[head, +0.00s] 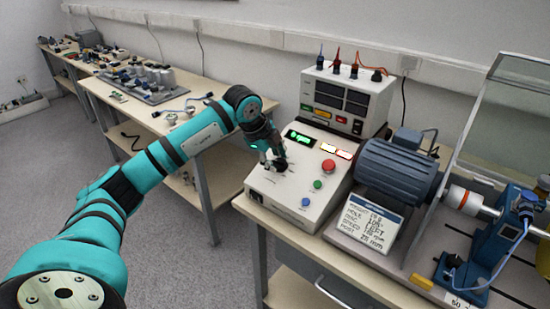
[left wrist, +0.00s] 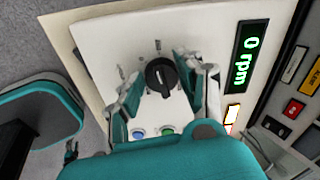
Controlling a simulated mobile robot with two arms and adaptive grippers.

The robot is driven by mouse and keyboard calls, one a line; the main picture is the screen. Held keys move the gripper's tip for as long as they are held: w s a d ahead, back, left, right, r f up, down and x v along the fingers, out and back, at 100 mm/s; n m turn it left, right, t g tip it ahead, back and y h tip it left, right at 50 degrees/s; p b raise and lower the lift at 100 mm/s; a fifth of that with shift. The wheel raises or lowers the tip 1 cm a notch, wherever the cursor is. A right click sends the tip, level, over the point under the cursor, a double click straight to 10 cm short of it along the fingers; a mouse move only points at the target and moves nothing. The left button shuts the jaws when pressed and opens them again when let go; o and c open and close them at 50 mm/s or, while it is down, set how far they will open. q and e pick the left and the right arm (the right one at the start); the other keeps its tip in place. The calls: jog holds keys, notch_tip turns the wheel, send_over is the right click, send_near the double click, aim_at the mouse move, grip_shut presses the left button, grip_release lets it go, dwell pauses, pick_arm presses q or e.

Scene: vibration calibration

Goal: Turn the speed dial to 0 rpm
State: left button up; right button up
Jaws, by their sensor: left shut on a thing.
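The black speed dial (left wrist: 162,76) sits on the sloped white face of the control box (head: 318,207), between the two fingers of my left gripper (left wrist: 165,85). In the head view my left gripper (head: 274,160) reaches down onto the panel and is shut on the dial. The green display (left wrist: 245,60) reads "0 rpm" in the left wrist view. In the head view the display (head: 299,138) is too small to read surely. My right gripper is not in view.
A red button (head: 328,165), a green button (head: 317,184) and a blue button (head: 305,202) sit right of the dial. Benches with parts line the wall at the left.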

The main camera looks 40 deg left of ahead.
pick_arm(q)
jog(key=n, duration=0.7)
jog(key=shift+s, duration=0.2)
dwell(0.4)
jog(key=o, duration=1.1)
jog(key=shift+d+f, duration=0.1)
jog(key=v, duration=1.2)
jog(key=shift+s, duration=0.15)
jog(key=shift+d, duration=0.1)
